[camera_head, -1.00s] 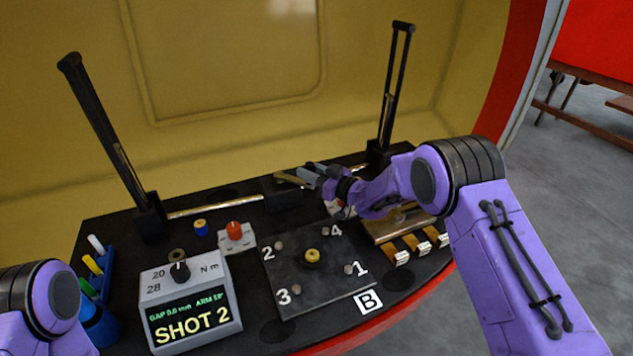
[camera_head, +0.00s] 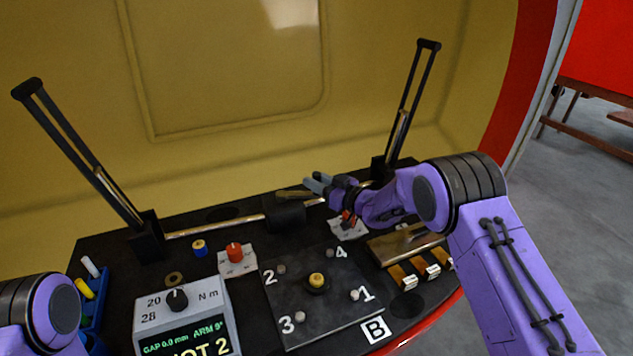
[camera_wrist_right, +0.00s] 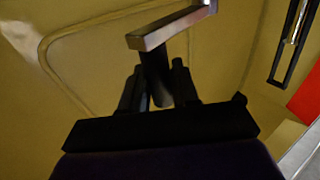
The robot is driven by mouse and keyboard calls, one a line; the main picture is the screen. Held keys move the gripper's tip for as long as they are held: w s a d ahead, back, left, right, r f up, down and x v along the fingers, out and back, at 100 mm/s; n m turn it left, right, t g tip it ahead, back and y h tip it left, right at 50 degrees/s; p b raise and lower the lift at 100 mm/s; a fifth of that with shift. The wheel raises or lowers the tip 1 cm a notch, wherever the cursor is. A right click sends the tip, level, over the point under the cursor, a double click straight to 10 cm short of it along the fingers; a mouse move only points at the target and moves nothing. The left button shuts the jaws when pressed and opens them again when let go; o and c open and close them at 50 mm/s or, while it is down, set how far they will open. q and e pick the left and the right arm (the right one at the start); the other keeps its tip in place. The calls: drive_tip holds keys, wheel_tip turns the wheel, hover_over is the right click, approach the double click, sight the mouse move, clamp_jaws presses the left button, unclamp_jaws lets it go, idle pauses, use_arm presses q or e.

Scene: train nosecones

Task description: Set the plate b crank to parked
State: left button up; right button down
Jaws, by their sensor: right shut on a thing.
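The crank is a brass-coloured lever arm (camera_head: 293,194) above a dark round block (camera_head: 285,212) at the back of the desk. My right gripper (camera_head: 316,184) is at the lever's right end. In the right wrist view the lever bar (camera_wrist_right: 170,25) crosses above a dark grip (camera_wrist_right: 155,75). My right gripper (camera_wrist_right: 157,88) is shut on this grip, one finger on each side. Plate B (camera_head: 322,323) lies in front, with a yellow-topped centre knob (camera_head: 316,281) and several numbered studs. My left gripper is out of view; only part of my left arm shows.
A grey meter (camera_head: 190,307) at front left reads gap 0.0 mm, arm 9°. Two tall black slotted posts (camera_head: 85,155) (camera_head: 412,105) flank the crank. A red knob (camera_head: 234,252) and brass-ended pieces (camera_head: 415,272) stand nearby. The yellow wall closes off the back.

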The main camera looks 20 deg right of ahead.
drive_tip(key=shift+d+r, duration=0.1)
drive_tip(key=c, duration=1)
unclamp_jaws()
drive_tip(key=v, duration=1)
drive_tip(key=shift+s+d, duration=0.2)
